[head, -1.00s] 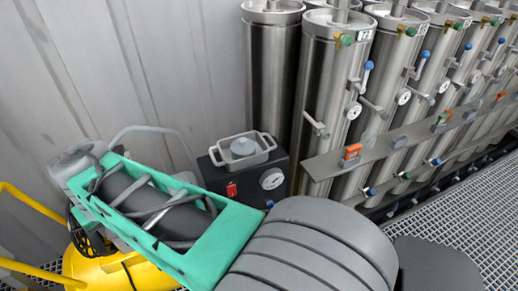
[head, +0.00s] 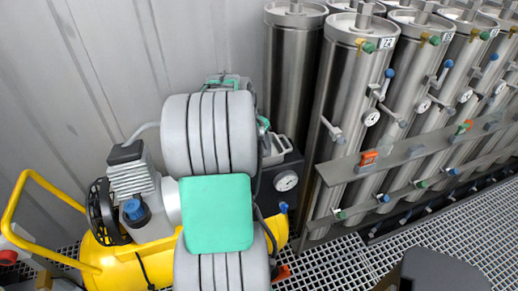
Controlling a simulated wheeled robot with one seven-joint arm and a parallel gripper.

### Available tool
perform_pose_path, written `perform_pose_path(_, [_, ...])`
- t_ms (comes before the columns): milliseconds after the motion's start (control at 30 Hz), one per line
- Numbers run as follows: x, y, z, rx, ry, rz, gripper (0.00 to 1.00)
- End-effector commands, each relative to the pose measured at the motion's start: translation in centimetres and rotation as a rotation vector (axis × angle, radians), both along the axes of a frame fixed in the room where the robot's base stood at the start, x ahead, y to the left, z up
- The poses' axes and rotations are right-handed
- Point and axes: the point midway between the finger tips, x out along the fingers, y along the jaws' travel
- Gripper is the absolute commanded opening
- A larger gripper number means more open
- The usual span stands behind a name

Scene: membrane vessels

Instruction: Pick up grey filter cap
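The grey filter cap is not visible now. The small grey tray (head: 275,150), where a grey round cap sat in the earlier frame, shows only its right edge beside my arm. The tray sits on a dark box (head: 293,165) with a round gauge. My own grey ribbed arm with a teal cover stands in front and hides most of the tray and the left of the box. My gripper's fingers do not show; they are hidden behind the arm or outside the view.
A yellow compressor (head: 125,262) with a handle stands at the lower left. Tall steel vessels (head: 340,110) with valves and gauges line the right. A metal rail (head: 400,160) runs in front of them. Grating floor (head: 415,235) is open at the lower right.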

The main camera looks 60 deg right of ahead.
Motion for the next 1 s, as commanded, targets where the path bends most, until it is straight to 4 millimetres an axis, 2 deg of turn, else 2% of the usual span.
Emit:
perform_pose_path(200, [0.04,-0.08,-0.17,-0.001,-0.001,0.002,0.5])
perform_pose_path(800, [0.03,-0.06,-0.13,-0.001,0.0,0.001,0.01])
perform_pose_path(1000, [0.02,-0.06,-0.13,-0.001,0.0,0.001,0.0])
